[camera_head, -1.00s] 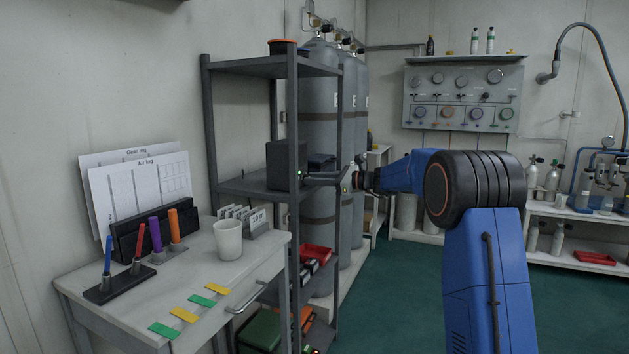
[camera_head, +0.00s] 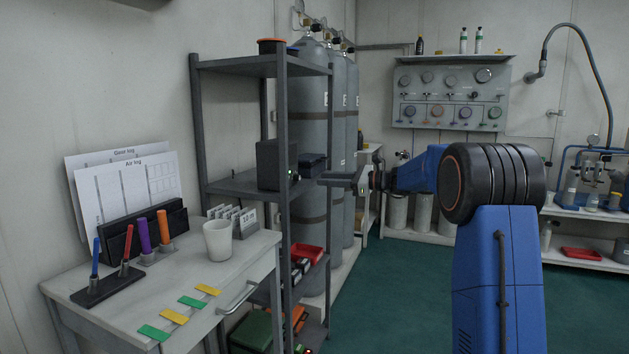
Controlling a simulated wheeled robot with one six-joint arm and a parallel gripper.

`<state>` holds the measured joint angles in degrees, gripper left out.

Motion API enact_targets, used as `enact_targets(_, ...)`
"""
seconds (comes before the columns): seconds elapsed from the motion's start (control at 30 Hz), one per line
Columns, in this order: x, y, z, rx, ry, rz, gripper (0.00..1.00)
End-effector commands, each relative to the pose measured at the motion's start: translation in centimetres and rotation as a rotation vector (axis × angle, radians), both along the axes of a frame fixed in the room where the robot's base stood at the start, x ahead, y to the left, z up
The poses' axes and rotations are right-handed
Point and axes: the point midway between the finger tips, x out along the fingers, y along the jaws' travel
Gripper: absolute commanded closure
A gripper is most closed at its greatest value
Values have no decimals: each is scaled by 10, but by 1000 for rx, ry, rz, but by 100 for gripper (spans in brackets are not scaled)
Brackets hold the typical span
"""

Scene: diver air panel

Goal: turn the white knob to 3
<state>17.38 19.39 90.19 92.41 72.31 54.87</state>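The grey air panel (camera_head: 451,98) hangs on the back wall, with a row of gauges above and several coloured round dials below. It is too small in view to pick out a white knob for sure or read its setting. My gripper (camera_head: 328,179) is at mid-height in front of the dark shelf and gas cylinders, pointing left. It is seen side-on, far from the panel in the picture. I see nothing held in it, but the gap between its fingers does not show.
A shelf rack (camera_head: 238,187) holds a dark box (camera_head: 276,164) with a green light, close to my gripper's tip. Tall grey cylinders (camera_head: 309,130) stand behind. A white desk (camera_head: 215,270) is at the left. Green floor (camera_head: 400,290) is clear in the middle.

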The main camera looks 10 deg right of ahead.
Motion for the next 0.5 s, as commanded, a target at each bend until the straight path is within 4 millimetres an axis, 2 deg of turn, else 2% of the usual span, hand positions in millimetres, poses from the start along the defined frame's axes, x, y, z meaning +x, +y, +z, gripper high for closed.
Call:
enact_targets(0.2, -25, -37, 3, 0, 0, -3, 73)
enact_targets(0.5, -47, -68, 5, -1, 0, -1, 73)
